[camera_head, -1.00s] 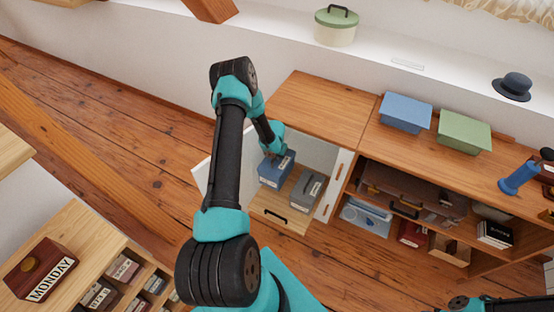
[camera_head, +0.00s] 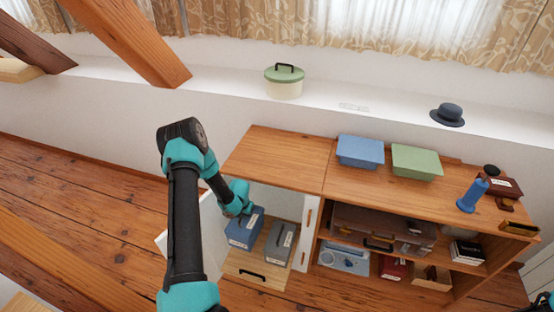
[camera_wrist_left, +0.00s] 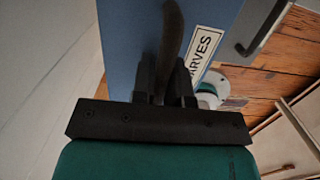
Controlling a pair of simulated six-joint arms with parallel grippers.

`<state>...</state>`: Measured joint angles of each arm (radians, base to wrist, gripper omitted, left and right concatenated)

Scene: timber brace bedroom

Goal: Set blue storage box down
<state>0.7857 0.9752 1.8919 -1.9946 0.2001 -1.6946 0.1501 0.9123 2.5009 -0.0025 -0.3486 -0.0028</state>
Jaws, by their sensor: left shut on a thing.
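The blue storage box (camera_head: 244,229) is in the open left part of the cabinet, above the wooden pull-out drawer (camera_head: 258,269). A grey box (camera_head: 279,240) is beside it on the right. My left gripper (camera_head: 237,208) is shut on the blue box from above. In the left wrist view, my left gripper (camera_wrist_left: 165,88) has its fingers against the blue box (camera_wrist_left: 125,45), whose white label ends in "ARVES". I cannot tell whether the box's underside touches the drawer.
A white door (camera_head: 200,240) stands open left of the drawer. A lighter blue box (camera_head: 360,151) and a green box (camera_head: 416,161) sit on the cabinet top (camera_head: 275,155), whose left part is bare. A brown case (camera_head: 382,226) lies on the right shelf.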

